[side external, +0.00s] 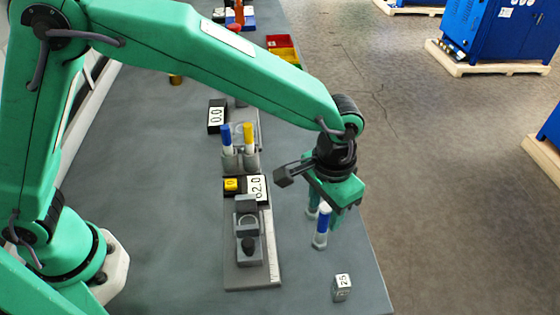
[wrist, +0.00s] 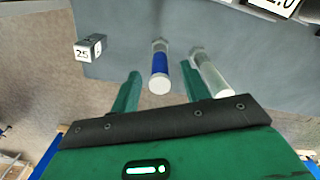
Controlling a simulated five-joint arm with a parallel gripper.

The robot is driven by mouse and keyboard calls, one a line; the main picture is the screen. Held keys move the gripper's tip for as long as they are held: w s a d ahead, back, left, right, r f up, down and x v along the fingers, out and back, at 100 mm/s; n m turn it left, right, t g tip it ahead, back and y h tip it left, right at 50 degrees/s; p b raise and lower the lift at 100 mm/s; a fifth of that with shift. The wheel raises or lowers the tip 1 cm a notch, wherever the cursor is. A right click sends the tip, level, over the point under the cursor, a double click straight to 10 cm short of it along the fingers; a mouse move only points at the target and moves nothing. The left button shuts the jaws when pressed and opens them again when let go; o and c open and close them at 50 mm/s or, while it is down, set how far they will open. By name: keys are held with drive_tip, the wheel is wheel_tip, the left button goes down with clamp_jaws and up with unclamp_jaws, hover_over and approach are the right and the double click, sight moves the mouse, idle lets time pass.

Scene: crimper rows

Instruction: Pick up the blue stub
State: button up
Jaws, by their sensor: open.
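A blue stub with pale ends (side external: 321,229) stands upright on the grey bench, near its right edge. In the wrist view the blue stub (wrist: 160,70) lies between my two green fingers, with a gap on each side. My gripper (side external: 326,208) is open and low over it, and it also shows in the wrist view (wrist: 161,72). A pale stub (wrist: 210,72) stands just outside the right finger in the wrist view; in the side view it is mostly hidden by my gripper. Another blue stub (side external: 227,140) stands in a grey holder further left.
A yellow stub (side external: 249,138) shares that holder. A grey fixture (side external: 252,275) with a black knob stands left of my gripper. A small block marked 25 (side external: 341,288) sits near the bench's front edge; it also shows in the wrist view (wrist: 90,46).

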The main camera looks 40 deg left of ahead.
sight(322, 227)
drive_tip(key=shift+f, duration=1.2)
clamp_jaws()
